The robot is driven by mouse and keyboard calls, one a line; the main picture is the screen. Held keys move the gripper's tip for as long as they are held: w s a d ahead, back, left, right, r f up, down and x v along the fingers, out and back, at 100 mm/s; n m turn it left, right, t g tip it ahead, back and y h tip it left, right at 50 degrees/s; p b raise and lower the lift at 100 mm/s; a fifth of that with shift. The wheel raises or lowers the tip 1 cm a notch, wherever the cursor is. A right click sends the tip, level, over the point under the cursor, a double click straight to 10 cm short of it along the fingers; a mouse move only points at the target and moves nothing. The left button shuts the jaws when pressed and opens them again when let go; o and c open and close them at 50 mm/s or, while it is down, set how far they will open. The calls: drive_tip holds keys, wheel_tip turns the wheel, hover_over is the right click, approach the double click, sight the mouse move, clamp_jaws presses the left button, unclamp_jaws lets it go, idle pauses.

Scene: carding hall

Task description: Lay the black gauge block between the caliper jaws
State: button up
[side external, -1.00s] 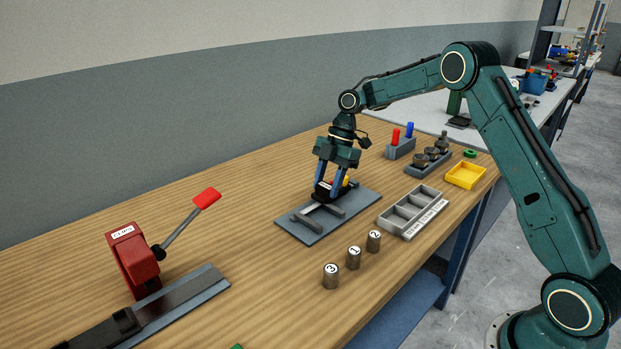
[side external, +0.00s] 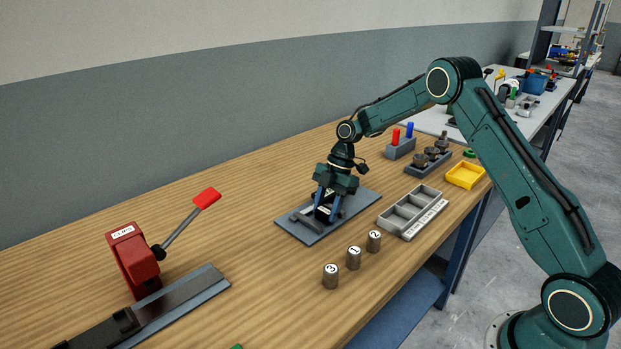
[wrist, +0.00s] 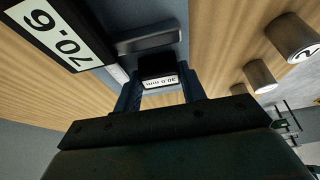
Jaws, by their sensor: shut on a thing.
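My gripper (side external: 324,212) is shut on the black gauge block (wrist: 158,68), whose white label reads 30.0 mm in the wrist view. In the side view the gripper holds the block (side external: 322,214) low over the caliper's grey plate (side external: 303,236). The caliper's black display (wrist: 60,32) shows large digits at the upper left of the wrist view. A grey caliper jaw (wrist: 146,41) lies just beyond the block. The gripper hides much of the caliper in the side view. I cannot tell whether the block touches the plate or the jaws.
Several numbered metal cylinders (side external: 353,258) stand in front of the plate. A grey compartment tray (side external: 411,213) and a yellow tray (side external: 465,175) lie to the right. A peg block (side external: 400,148) and a knob rack (side external: 428,163) stand behind.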

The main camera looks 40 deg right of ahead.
drive_tip(key=shift+f, duration=0.2)
drive_tip(key=o, duration=0.9)
drive_tip(key=shift+r, duration=0.15)
drive_tip(key=v, duration=1.2)
